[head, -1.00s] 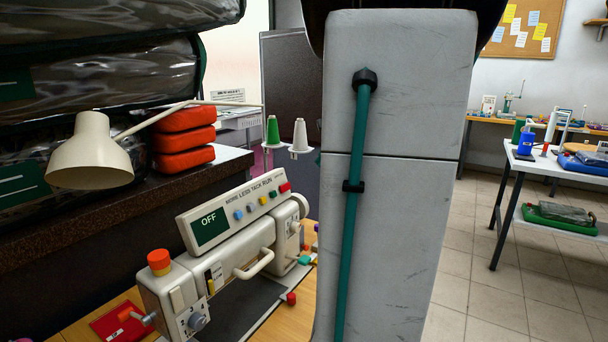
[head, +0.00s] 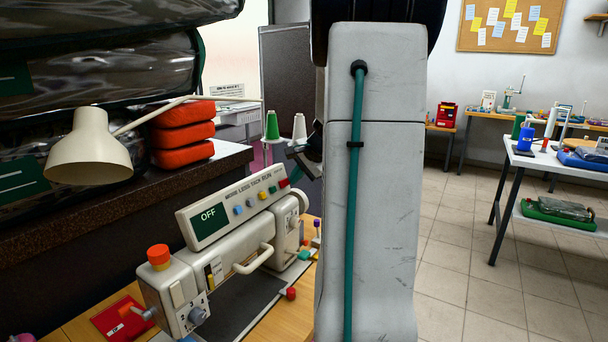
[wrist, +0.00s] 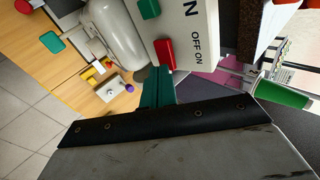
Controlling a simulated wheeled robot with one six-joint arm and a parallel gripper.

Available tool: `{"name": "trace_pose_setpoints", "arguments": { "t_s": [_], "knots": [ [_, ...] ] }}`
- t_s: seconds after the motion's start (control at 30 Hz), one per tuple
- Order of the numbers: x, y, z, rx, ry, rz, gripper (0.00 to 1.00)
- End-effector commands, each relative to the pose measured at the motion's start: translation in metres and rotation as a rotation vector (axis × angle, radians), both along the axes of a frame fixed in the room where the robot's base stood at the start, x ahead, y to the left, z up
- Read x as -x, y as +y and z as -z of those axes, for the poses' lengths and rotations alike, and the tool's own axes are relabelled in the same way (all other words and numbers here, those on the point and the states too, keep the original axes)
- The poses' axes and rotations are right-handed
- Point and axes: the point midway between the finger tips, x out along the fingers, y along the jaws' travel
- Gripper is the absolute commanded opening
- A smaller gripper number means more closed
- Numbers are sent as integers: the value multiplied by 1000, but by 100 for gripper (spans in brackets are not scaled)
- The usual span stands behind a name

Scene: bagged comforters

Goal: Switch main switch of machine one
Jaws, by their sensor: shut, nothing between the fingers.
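The sewing machine (head: 232,262) stands on a wooden table at the lower left of the head view. Its slanted panel has a display (head: 208,218) reading "OFF", a row of coloured buttons, and a red switch (head: 283,183) at its right end. In the wrist view the red switch (wrist: 165,54) sits beside the print "OFF ON", with a green button (wrist: 149,9) above it. My gripper's teal fingers (wrist: 158,86) are shut and empty, their tips close to the red switch; I cannot tell if they touch. In the head view my arm hides most of the gripper.
Thread spools (head: 272,126) stand behind the panel. A cream lamp (head: 90,155) and orange stacked pads (head: 184,134) are at the left, beside bagged comforters (head: 95,80). A white table (head: 545,165) stands at the right. The tiled floor (head: 455,260) between is clear.

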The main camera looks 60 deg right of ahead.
Motion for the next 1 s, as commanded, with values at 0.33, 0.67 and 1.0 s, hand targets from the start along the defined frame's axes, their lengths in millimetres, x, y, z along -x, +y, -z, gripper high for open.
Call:
{"name": "trace_pose_setpoints", "arguments": {
  "t_s": [0.33,0.67,1.0],
  "knots": [
    [-3,0,1,0,0,0,0],
    [-7,-2,2,-14,1,-42,0],
    [-6,6,2,-16,2,-44,0]
  ]
}}
